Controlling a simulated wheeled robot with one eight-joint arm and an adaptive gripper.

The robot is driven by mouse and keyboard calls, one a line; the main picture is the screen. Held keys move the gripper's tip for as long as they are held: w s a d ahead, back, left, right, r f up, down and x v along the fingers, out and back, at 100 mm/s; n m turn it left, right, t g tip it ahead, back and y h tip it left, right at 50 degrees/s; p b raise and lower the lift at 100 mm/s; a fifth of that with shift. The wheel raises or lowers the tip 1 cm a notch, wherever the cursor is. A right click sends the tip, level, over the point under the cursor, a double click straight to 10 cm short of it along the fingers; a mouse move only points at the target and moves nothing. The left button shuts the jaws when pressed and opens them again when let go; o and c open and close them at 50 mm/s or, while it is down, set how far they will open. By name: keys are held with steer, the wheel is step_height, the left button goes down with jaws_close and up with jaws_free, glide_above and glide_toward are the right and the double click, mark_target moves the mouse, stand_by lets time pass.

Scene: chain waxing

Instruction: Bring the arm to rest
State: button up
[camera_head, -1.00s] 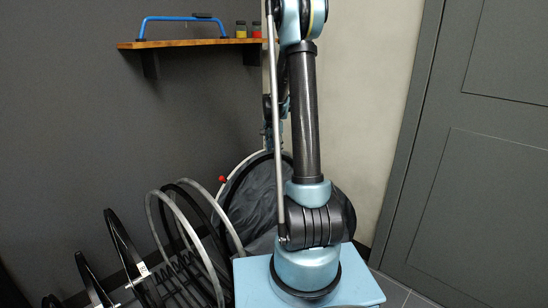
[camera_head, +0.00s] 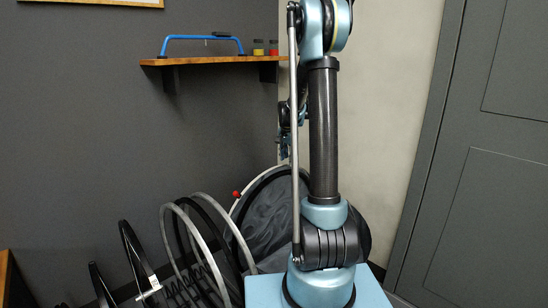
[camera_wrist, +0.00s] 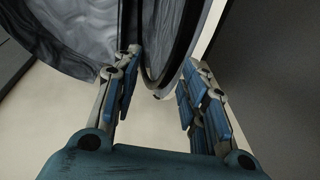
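My gripper (camera_wrist: 155,88) is open in the wrist view, its two blue-padded fingers wide apart with nothing between the pads. Beyond the fingers is a wheel-like round thing with a dark rim (camera_wrist: 184,50) and grey crinkled cover (camera_wrist: 75,25); I cannot tell its distance.
A rack of several wheels (camera_head: 190,245) stands at the lower left. A grey door (camera_head: 490,180) is at the right.

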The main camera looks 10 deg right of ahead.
steer(key=s+a+r+n, duration=0.1)
steer(key=s+r+n, duration=0.25)
steer(key=s, duration=0.85)
steer(key=s+a+r+n, duration=0.15)
steer(key=s+r, duration=0.25)
steer(key=s, duration=0.8)
steer(key=s+f+n, duration=0.3)
steer(key=s+f, duration=0.1)
steer(key=s, duration=0.6)
steer(key=s+f+n, duration=0.3)
steer(key=s+f, duration=0.1)
steer(key=s, duration=0.7)
steer(key=shift+s+f+y, duration=0.2)
steer(key=shift+s+y, duration=0.1)
steer(key=shift+y, duration=0.1)
steer(key=shift+w, duration=0.1)
steer(key=shift+w+f, duration=0.2)
steer(key=shift+w, duration=0.15)
